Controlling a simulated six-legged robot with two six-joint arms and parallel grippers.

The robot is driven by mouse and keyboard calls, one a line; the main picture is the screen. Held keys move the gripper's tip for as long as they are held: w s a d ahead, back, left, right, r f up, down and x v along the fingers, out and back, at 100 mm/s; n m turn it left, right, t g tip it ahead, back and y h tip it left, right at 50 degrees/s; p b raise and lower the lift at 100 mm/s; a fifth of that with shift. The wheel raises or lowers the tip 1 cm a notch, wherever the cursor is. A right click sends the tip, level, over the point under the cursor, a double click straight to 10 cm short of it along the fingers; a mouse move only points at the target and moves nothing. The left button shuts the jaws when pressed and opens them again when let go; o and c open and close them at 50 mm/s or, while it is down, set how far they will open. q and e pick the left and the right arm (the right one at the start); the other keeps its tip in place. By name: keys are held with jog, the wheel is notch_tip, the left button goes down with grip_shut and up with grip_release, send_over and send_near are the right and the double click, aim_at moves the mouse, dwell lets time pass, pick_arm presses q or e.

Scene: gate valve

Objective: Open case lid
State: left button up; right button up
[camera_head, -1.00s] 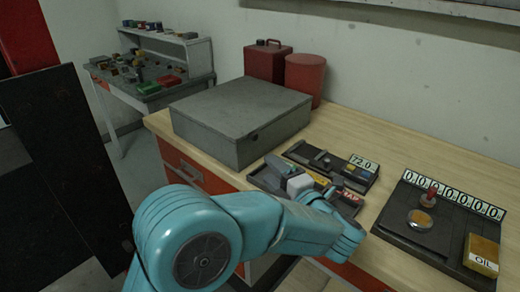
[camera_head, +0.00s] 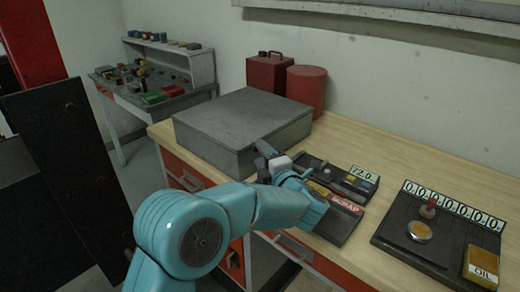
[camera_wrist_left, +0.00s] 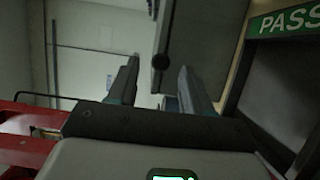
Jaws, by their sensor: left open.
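The case is a flat grey box (camera_head: 235,112) on the wooden workbench in the head view, with its lid down. My left arm comes in from the left, and my left gripper (camera_head: 262,150) is beside the case's right front corner. In the left wrist view the gripper (camera_wrist_left: 156,78) has its two fingers apart with nothing held between them. A dark grey slab with a round dark spot (camera_wrist_left: 161,61) shows just beyond the fingers; it looks like the case's side. I cannot tell whether the fingers touch it. My right gripper is not in view.
A dark tray with a red and yellow label (camera_head: 335,203) lies right of my gripper, near a small device marked 72.0 (camera_head: 362,172). A counter panel (camera_head: 432,225) and a yellow oil block (camera_head: 482,264) are further right. Red cans (camera_head: 305,88) stand behind the case.

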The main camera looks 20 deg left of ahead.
pick_arm(q)
jog(key=shift+x, duration=0.95)
jog(key=shift+f, duration=0.1)
grip_shut()
jog(key=w+d+r+m+g+p, duration=0.1)
jog(key=w+r+m+p, duration=0.2)
jog(key=r+p, duration=0.6)
jog(key=w+d+r+m+g+h+p, duration=0.1)
jog(key=w+r+m+p, duration=0.2)
jog(key=r+p, duration=0.6)
jog(key=shift+w+d+r+p, duration=0.15)
jog(key=shift+r+p, duration=0.2)
jog(key=shift+r, duration=0.65)
